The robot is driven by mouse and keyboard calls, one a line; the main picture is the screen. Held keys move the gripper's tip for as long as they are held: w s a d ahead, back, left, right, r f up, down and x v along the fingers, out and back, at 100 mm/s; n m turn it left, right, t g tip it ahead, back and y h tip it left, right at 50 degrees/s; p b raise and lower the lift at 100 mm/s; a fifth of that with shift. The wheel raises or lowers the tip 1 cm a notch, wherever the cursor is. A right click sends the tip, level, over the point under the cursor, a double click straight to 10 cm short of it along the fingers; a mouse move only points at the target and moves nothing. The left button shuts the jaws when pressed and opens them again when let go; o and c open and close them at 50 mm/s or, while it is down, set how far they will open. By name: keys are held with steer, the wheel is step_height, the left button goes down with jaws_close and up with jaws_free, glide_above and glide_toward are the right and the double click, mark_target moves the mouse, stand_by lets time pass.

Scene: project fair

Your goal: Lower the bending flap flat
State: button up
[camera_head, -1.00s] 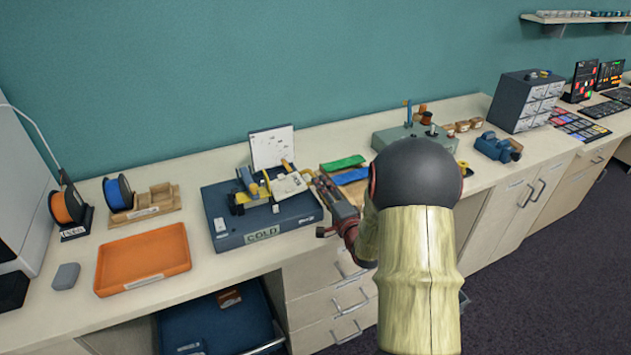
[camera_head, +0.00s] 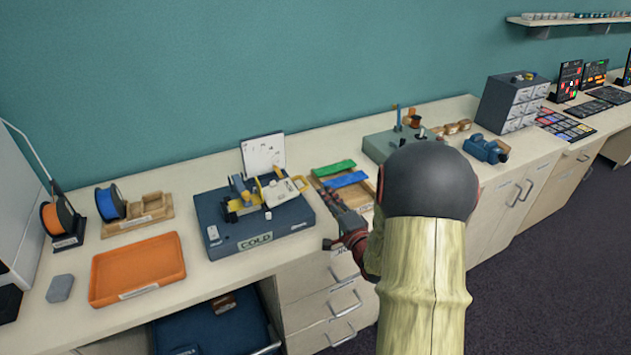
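The bending machine has a dark blue base (camera_head: 222,245) marked COLD and stands on the counter. Its cream flap (camera_head: 287,191) with yellow parts is at the right of the machine's top. It looks tilted up from the base; its exact angle is hard to tell. A white sheet or panel (camera_head: 263,153) stands upright behind it. My gripper (camera_head: 327,198) is low at the right of the base, apart from the flap in the picture. My arm and the small scale hide whether its fingers are open or shut.
An orange tray (camera_head: 137,270), a grey block (camera_head: 60,288) and filament spools (camera_head: 110,203) are to the left. Green (camera_head: 334,168) and blue strips (camera_head: 346,180) lie in a wooden tray just right of the machine. A grey-green device (camera_head: 385,148) stands further right.

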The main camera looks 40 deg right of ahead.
steer(key=d+r+n+p, duration=0.1)
steer(key=r+p, duration=0.1)
steer(key=r, duration=0.1)
steer(key=d+r+n+p, duration=0.1)
steer(key=r+n+p, duration=0.1)
steer(key=r, duration=0.1)
steer(key=d+r+n+y+p, duration=0.1)
steer(key=r+p, duration=0.1)
steer(key=r, duration=0.1)
steer(key=shift+d+r+n, duration=0.15)
steer(key=shift+r+n, duration=0.25)
jaws_close()
steer(key=w+f+n+g+y+b, duration=0.2)
steer(key=w+f+n+b, duration=0.2)
steer(key=w+f+n, duration=0.4)
steer(key=shift+w+n, duration=0.5)
steer(key=shift+w, duration=0.5)
steer(key=shift+f, duration=0.2)
